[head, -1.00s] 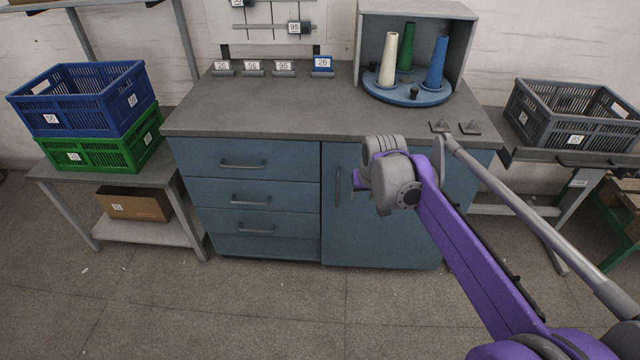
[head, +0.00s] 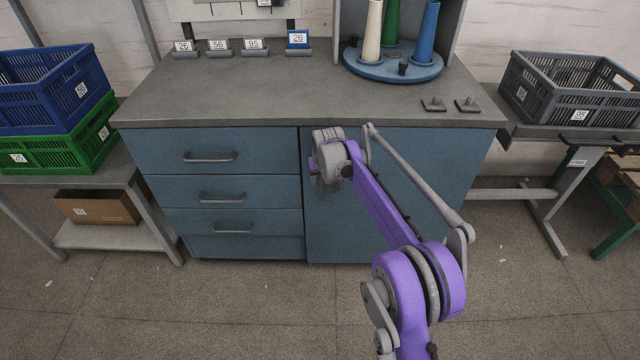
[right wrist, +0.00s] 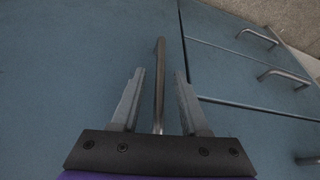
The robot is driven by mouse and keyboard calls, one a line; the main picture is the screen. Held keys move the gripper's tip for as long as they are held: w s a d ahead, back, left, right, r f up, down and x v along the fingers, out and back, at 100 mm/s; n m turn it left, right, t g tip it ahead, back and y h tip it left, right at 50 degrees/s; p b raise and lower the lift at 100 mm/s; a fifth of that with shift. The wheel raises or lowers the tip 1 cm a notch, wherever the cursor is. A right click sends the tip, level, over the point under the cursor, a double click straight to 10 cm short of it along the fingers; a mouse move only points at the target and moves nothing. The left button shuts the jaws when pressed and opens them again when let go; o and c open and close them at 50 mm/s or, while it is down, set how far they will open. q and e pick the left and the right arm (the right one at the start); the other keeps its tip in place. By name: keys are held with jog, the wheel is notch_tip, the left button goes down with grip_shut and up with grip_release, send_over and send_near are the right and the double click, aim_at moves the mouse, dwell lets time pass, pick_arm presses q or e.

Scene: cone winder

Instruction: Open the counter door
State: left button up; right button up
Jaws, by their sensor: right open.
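The counter door (head: 440,170) is the blue panel at the right of the counter front, and it is closed. It fills much of the right wrist view (right wrist: 70,60). Its upright metal bar handle (right wrist: 160,55) stands between the two fingers of my right gripper (right wrist: 160,76), which is open. No firm contact with the bar shows. In the head view my right gripper (head: 317,172) is at the door's left edge and hides the handle. My left gripper is not in view.
Three drawers (head: 215,190) with bar handles lie left of the door. On the counter top (head: 250,95) stands a round blue tray (head: 380,70) with cones. Side tables hold blue and green crates (head: 60,140) at left and a grey crate (head: 570,100) at right. The floor in front is clear.

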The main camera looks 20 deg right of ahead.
jog(key=shift+x, duration=0.9)
jog(key=shift+c, duration=0.3)
grip_shut()
dwell(0.6)
